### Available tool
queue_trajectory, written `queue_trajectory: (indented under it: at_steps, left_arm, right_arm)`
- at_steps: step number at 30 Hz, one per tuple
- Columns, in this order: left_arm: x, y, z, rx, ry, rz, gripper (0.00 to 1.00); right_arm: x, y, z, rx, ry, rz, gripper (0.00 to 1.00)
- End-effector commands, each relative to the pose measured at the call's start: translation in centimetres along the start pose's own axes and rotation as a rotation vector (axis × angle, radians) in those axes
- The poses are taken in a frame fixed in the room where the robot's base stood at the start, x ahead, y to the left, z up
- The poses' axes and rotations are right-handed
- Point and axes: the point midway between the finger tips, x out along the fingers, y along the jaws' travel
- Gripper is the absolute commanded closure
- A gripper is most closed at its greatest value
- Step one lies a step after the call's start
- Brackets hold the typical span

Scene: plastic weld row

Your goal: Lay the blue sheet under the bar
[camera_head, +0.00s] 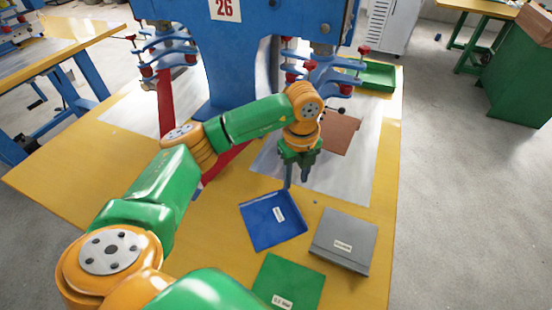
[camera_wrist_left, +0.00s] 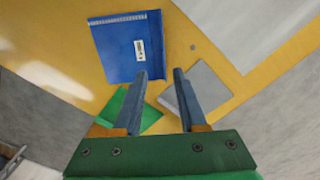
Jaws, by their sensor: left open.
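The blue sheet (camera_head: 262,228) with a white label lies on the yellow table, in front of the metal plate. It also shows in the left wrist view (camera_wrist_left: 120,60), beyond the fingertips. My left gripper (camera_head: 297,178) points down just behind the blue sheet's far edge, apart from it. Its fingers (camera_wrist_left: 160,73) are open with nothing between them. The blue press (camera_head: 235,60) marked 26 stands behind, with red-knobbed clamps (camera_head: 310,75). I cannot clearly make out which part is the bar; my arm hides some of the press's base. My right gripper is not in view.
A grey sheet or block (camera_head: 335,248) lies right of the blue sheet, and a green sheet (camera_head: 280,285) lies in front. A brown piece (camera_head: 341,131) rests on the metal plate (camera_head: 350,185). A green tray (camera_head: 378,76) sits at the back right.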

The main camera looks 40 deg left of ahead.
Motion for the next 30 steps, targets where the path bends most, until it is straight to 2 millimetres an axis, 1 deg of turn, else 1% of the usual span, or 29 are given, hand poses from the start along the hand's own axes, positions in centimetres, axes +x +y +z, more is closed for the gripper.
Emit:
queue_trajectory:
  at_steps: [1,3,5,8,11,15,18,21,26,27,29,30]
  left_arm:
    - [3.2,0.0,0.0,0.000,0.000,0.000,0.59]
    - [4.7,0.0,0.0,0.000,0.000,0.000,0.59]
    - [5.3,0.0,0.0,0.000,0.000,0.000,0.59]
    - [5.8,0.0,0.0,-0.001,0.002,0.003,0.59]
    - [6.9,-0.1,-0.1,-0.001,0.003,0.004,0.59]
    - [9.5,-0.7,-0.1,-0.001,0.003,0.005,0.59]
    - [11.3,-0.7,0.0,-0.001,0.001,0.003,0.59]
    - [11.9,-0.8,0.0,-0.001,0.000,0.001,0.59]
    - [11.9,-0.8,0.0,0.000,0.000,0.000,0.59]
    - [11.9,-0.8,0.0,0.000,0.000,0.000,0.70]
    - [11.9,-0.8,0.0,0.000,0.000,0.000,0.86]
    - [11.9,-0.8,0.0,0.000,0.000,0.000,0.97]
  right_arm:
    - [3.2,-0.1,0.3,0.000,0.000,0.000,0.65]
    - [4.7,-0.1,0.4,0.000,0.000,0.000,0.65]
    - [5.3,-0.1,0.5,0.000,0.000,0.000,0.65]
    - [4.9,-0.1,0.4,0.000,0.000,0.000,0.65]
    - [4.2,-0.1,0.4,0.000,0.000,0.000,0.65]
    - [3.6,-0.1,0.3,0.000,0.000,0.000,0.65]
    - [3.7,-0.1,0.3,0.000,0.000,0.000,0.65]
    - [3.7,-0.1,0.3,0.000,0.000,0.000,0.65]
    - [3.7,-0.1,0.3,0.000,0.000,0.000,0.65]
    - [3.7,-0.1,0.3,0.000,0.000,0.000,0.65]
    - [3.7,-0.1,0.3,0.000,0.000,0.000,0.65]
    - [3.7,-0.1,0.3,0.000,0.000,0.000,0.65]
